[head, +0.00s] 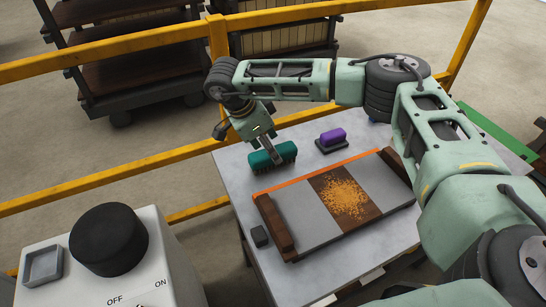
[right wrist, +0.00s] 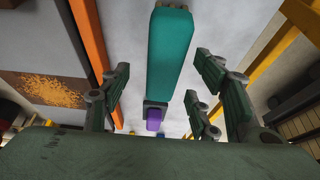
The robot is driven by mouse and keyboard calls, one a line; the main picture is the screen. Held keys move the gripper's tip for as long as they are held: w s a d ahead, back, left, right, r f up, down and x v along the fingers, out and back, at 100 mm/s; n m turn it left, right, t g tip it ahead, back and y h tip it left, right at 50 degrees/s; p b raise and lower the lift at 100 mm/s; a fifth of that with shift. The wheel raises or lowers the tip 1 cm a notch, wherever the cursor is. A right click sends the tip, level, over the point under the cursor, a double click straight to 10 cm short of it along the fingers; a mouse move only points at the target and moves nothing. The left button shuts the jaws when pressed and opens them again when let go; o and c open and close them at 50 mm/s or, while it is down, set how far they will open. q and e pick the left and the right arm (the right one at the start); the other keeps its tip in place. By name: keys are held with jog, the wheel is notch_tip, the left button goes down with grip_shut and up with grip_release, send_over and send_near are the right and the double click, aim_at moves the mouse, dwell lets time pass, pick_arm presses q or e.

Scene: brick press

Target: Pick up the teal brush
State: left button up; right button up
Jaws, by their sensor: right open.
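The teal brush (head: 268,158) lies near the back left edge of the grey table, dark bristles showing along its side. In the right wrist view the teal brush (right wrist: 169,50) runs lengthwise between the open fingers. My right gripper (head: 275,154) comes in from above, its fingers overlapping the brush's right part in the head view. In the right wrist view my right gripper (right wrist: 160,90) is open, with a gap to the brush on each side. I cannot tell whether a finger touches it. My left gripper is not in view.
A purple-topped block (head: 333,137) stands right of the brush. A tray (head: 300,212) with orange grains (head: 345,198) and an orange edge lies in front. A small dark block (head: 260,237) sits at its left. A yellow rail (head: 130,176) runs behind the table.

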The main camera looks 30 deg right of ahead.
jog(key=x, duration=0.3)
jog(key=p+x, duration=0.1)
jog(key=shift+w+f, duration=0.25)
jog(key=shift+w, duration=0.05)
jog(key=shift+c, duration=0.3)
jog(key=shift+r, duration=0.1)
jog(key=c, duration=1.3)
